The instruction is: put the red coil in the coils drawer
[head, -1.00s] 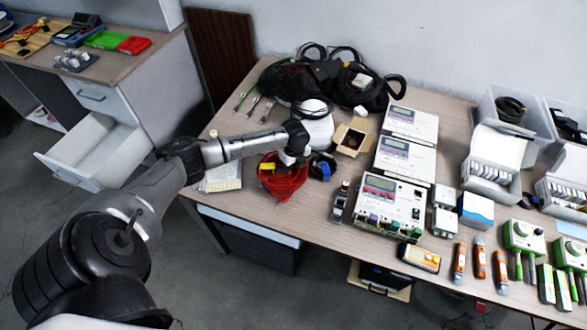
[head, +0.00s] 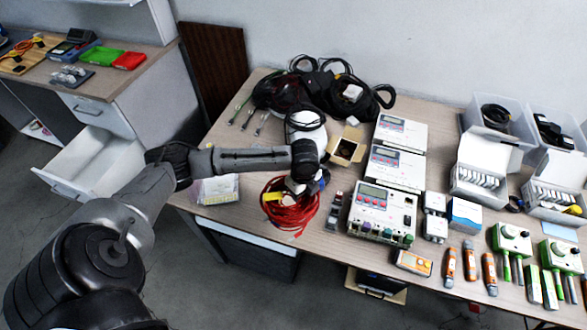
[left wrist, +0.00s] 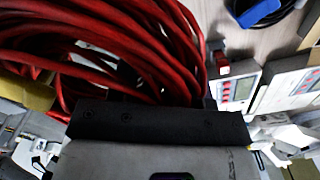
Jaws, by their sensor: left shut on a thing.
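The red coil (head: 290,216), a loop of red cable with a yellow tag, shows in the head view at the table's front left. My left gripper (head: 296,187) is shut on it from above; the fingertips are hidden. In the left wrist view the red coil (left wrist: 120,45) fills the upper left, against the gripper's dark edge. The head view does not clearly show a gap between coil and table. An open drawer (head: 62,186) sticks out of the white cabinet at left and looks empty; I can read no label on it. My right gripper is out of view.
A dark coil with a blue tag (left wrist: 260,10) lies just right of the red coil. White instruments (head: 385,209) stand farther right. A small open cardboard box (head: 346,150) and black cables (head: 330,85) lie behind. Open floor separates table and cabinet.

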